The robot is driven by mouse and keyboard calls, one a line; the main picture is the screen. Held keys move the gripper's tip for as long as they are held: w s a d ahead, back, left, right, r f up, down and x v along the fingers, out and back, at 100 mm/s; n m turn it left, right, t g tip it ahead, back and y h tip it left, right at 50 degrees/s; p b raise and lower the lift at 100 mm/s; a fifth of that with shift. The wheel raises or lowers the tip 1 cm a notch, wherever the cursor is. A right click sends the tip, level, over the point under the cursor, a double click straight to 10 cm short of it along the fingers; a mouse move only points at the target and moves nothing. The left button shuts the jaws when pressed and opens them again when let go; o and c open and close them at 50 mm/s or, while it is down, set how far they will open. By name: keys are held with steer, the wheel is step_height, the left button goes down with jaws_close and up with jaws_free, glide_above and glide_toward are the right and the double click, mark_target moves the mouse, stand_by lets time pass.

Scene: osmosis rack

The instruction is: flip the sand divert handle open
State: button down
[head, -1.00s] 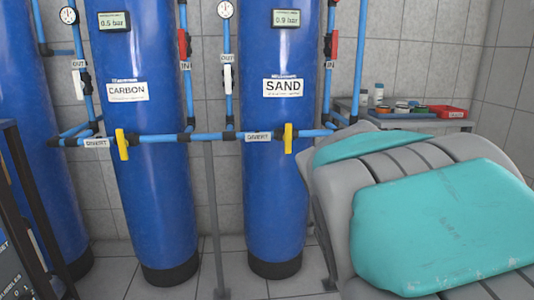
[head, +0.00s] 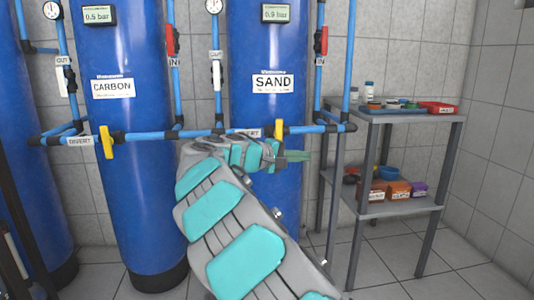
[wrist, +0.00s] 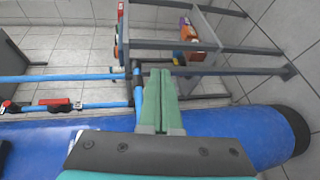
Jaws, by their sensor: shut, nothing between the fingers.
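The sand divert handle (head: 279,130) is a yellow lever on the blue horizontal pipe in front of the blue sand tank (head: 268,90), beside a DIVERT label. In the head view it hangs downward, and its lower end is hidden behind my wrist. My gripper (head: 303,156) is just below and to the right of the handle, pointing right, with its green fingers together and empty. In the wrist view my gripper (wrist: 159,72) is shut, with blue pipes close by its fingertips. The handle cannot be made out in the wrist view.
The carbon tank (head: 137,150) stands left with its own yellow divert handle (head: 106,142) hanging down. Red and white handles sit on the upright pipes. A grey rack (head: 405,209) with bins and small items stands right. Open floor lies in front of it.

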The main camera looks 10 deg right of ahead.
mark_target(279, 135)
steer(key=w+a+f+n+t+b, duration=0.1)
steer(key=w+a+n+t, duration=0.1)
steer(key=w+a, duration=0.3)
steer(key=w+a+f+n+t+y, duration=0.1)
steer(key=w+a+t, duration=0.3)
steer(key=a, duration=0.9)
steer(key=shift+w+f+n+b, duration=0.35)
steer(key=shift+w+f+n, duration=0.15)
steer(key=shift+w+f, duration=0.25)
steer(key=s+d+x, duration=0.1)
steer(key=s+x, duration=0.1)
steer(key=x, duration=1.1)
steer(key=shift+d, duration=0.4)
